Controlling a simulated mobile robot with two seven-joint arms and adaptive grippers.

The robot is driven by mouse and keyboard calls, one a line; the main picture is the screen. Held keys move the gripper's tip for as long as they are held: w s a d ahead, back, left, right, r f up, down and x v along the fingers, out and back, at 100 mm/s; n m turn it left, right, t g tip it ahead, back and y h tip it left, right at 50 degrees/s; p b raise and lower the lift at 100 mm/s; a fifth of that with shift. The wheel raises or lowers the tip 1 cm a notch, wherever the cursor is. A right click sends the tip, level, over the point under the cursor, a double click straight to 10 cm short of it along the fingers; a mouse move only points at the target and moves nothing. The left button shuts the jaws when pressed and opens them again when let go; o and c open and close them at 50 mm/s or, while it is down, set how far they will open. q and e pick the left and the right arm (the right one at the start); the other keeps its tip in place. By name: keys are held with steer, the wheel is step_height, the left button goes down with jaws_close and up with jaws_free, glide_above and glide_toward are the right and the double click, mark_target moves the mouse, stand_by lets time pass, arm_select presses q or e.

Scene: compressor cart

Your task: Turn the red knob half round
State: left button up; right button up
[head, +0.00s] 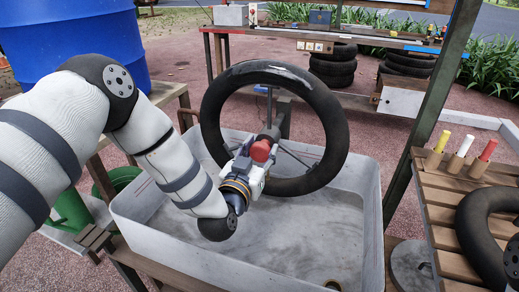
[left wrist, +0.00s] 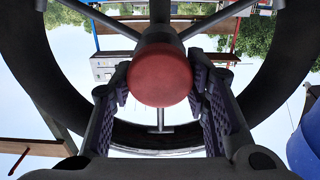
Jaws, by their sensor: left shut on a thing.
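The red knob (head: 261,150) sits at the hub in front of a black tyre ring (head: 217,92), above a grey-white tub. In the left wrist view the round red knob (left wrist: 160,76) faces me in the middle, with the ring (left wrist: 40,60) around it. My left gripper (head: 258,160) reaches the knob from the front. Its two fingers lie on either side of the knob in the left wrist view (left wrist: 160,88), shut on it. Part of the knob is hidden by the gripper in the head view. My right gripper is not in view.
The tub (head: 367,200) stands below the ring, with its floor mostly bare. A blue barrel (head: 60,40) is at the left. A slatted wooden table (head: 440,205) at the right holds yellow, white and red markers and another tyre. A workbench (head: 350,42) is behind.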

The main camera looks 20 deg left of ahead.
arm_select(q)
steer(key=o, duration=1.1)
steer(key=shift+o, duration=0.2)
steer(key=s, duration=0.7)
steer(key=shift+s+a, duration=0.15)
steer(key=shift+s, duration=0.1)
